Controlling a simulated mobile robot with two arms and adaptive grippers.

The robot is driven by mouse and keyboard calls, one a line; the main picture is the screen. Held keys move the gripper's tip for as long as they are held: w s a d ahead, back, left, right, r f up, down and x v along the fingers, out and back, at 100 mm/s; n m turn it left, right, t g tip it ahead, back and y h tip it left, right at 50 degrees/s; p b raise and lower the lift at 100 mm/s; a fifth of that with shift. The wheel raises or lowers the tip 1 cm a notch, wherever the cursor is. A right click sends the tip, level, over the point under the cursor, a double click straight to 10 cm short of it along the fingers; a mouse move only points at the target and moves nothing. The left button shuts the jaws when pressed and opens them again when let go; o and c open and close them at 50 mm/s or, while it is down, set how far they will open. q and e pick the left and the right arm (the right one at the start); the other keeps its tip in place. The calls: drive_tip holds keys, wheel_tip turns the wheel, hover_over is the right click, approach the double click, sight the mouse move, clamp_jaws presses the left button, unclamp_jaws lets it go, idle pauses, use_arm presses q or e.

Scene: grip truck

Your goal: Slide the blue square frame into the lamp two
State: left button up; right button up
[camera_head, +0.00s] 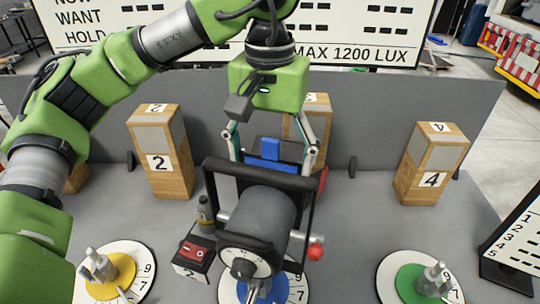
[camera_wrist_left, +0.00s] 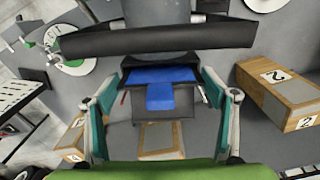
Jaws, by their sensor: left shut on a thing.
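A dark grey lamp (camera_head: 262,220) with a black yoke stands at the centre, behind a dark box (camera_head: 193,258) labelled 2. The blue square frame (camera_head: 270,155) is at the lamp's far side, between the fingers of my left gripper (camera_head: 272,160). In the left wrist view the blue frame (camera_wrist_left: 160,82) shows its tab towards my palm, with black edges around it. How deep the frame sits in the lamp cannot be told. My right gripper is not in view.
Numbered wooden blocks stand at the left (camera_head: 163,150) and right (camera_head: 431,163), with another partly hidden behind my gripper. Dial discs in yellow (camera_head: 110,275), blue (camera_head: 250,296) and green (camera_head: 412,285) lie in front. A low grey wall (camera_head: 400,95) runs behind. A red knob (camera_head: 316,252) sticks out beside the lamp.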

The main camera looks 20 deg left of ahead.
sight(270, 159)
use_arm(q)
drive_tip(key=shift+f+b, duration=0.95)
drive_tip(key=shift+f, duration=0.35)
drive_tip(key=shift+f, duration=0.15)
drive_tip(key=shift+f, duration=0.15)
drive_tip(key=o, duration=1.2)
drive_tip(key=shift+o, duration=0.5)
drive_tip(key=shift+r+p, duration=1.25)
drive_tip(key=shift+r, duration=0.85)
drive_tip(key=shift+r+p, duration=0.85)
drive_tip(key=shift+r, duration=0.1)
